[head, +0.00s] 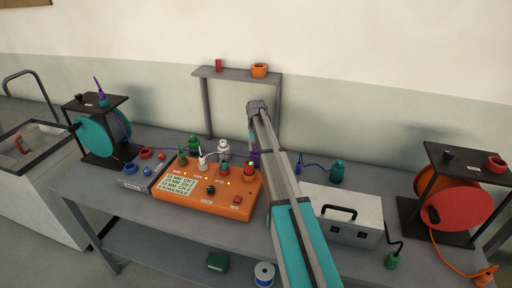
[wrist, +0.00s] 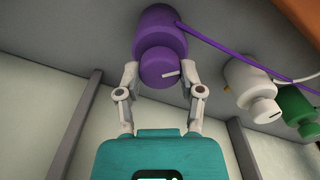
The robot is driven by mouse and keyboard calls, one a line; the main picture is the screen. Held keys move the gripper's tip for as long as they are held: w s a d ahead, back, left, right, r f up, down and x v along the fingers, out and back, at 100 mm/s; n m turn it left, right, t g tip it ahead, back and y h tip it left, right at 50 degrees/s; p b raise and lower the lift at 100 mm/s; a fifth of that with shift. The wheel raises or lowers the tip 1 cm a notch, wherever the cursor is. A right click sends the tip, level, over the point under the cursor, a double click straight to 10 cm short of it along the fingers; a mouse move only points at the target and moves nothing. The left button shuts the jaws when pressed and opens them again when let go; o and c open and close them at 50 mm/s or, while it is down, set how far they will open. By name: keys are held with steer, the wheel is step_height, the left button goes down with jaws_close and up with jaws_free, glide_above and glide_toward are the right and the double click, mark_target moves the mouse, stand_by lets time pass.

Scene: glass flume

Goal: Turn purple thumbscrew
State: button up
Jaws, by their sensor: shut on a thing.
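The purple thumbscrew (wrist: 160,68) is the round knob with a pale pointer mark on the end of a larger purple body (wrist: 160,32) in the wrist view. A purple cable runs from that body to the right. My gripper (wrist: 164,78) has a finger on each side of the thumbscrew and is shut on it. The pale mark points to the right. In the head view a bit of purple (head: 255,157) shows beside my arm, on the bench near the orange box; my arm hides most of it and my gripper's fingertips.
The orange control box (head: 245,207), grey case (head: 345,205), teal reel (head: 95,138) and orange reel (head: 455,205) stand on the bench. A raised shelf (head: 235,74) stands behind.

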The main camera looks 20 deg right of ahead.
stand_by(0.3)
steer(key=o, duration=1.2)
steer(key=shift+c, duration=0.2)
steer(key=shift+n, duration=0.4)
